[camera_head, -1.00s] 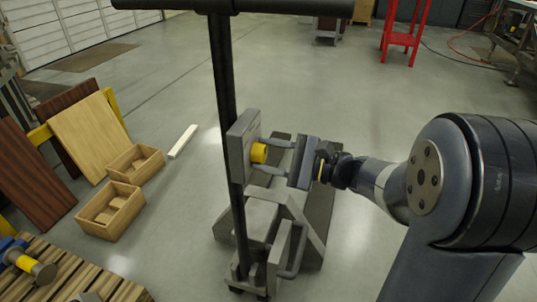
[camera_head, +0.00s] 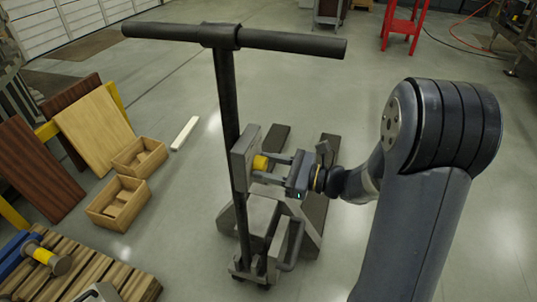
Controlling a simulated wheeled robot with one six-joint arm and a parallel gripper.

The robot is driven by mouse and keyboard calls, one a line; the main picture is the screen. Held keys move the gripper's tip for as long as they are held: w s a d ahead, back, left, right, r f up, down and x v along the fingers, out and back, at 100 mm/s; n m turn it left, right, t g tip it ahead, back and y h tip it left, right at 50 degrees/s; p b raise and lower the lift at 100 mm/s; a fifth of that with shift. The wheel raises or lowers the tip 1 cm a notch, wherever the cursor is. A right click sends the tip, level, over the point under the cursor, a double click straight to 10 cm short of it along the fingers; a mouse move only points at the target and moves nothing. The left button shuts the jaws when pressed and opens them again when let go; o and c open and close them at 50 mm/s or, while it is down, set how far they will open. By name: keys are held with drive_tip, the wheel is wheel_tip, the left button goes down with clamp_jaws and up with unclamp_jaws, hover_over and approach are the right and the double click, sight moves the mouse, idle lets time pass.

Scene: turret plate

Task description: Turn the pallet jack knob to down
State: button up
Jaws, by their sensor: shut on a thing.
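The pallet jack (camera_head: 229,130) stands upright on the floor, with a black T-handle (camera_head: 290,43) at the top.
Two wooden boxes (camera_head: 118,203) and leaning boards (camera_head: 92,128) are at the left. A slatted wooden pallet (camera_head: 85,270) with tools lies at the lower left. A red stand (camera_head: 402,27) is far off at the upper right.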

drive_tip(key=shift+r+m+p, duration=0.1)
drive_tip(key=shift+m+p, duration=1.15)
drive_tip(key=shift+m, duration=0.05)
drive_tip(key=o, duration=1)
drive_tip(key=shift+d, duration=0.15)
drive_tip(key=v, duration=1)
drive_tip(key=shift+d, duration=0.3)
drive_tip(key=x, duration=1.1)
drive_tip(key=shift+s, duration=0.15)
